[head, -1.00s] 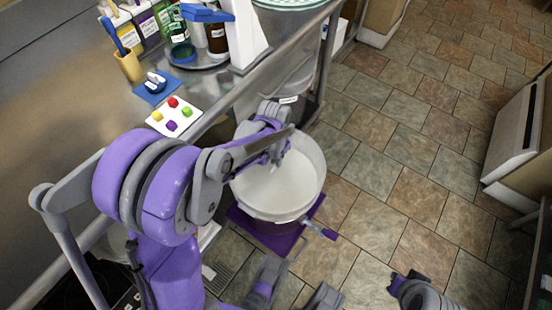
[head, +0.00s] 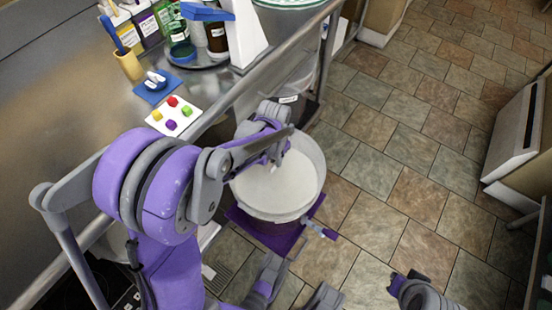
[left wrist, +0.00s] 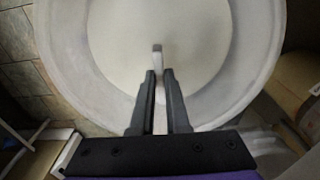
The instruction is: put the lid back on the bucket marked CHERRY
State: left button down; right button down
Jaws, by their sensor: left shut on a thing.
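A large pale round bucket (head: 317,160) stands on the floor beside the bench. A white disc, which looks like the lid (head: 283,190), shows within its rim; I cannot tell whether it rests there or hangs just above. My left gripper (head: 272,160) reaches over it from the left, its fingertips partly hidden by the arm. In the left wrist view the fingers (left wrist: 160,75) are shut on a small pale upright tab (left wrist: 157,58) near the middle of the white disc (left wrist: 190,40). No CHERRY marking is readable.
A purple platform (head: 270,240) lies under the bucket, with a small handle (head: 322,230) at its right. Another labelled container (head: 290,98) stands behind. Tiled floor at right is clear.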

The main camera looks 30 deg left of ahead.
dwell(0.4)
pick_arm(q)
jog(key=c, duration=0.8)
grip_release()
jog(key=shift+c, duration=0.2)
jog(key=shift+o, duration=0.2)
jog(key=o, duration=0.4)
jog(key=shift+o, duration=0.2)
jog(key=shift+r+p, duration=2.35)
jog(key=shift+r, duration=1.15)
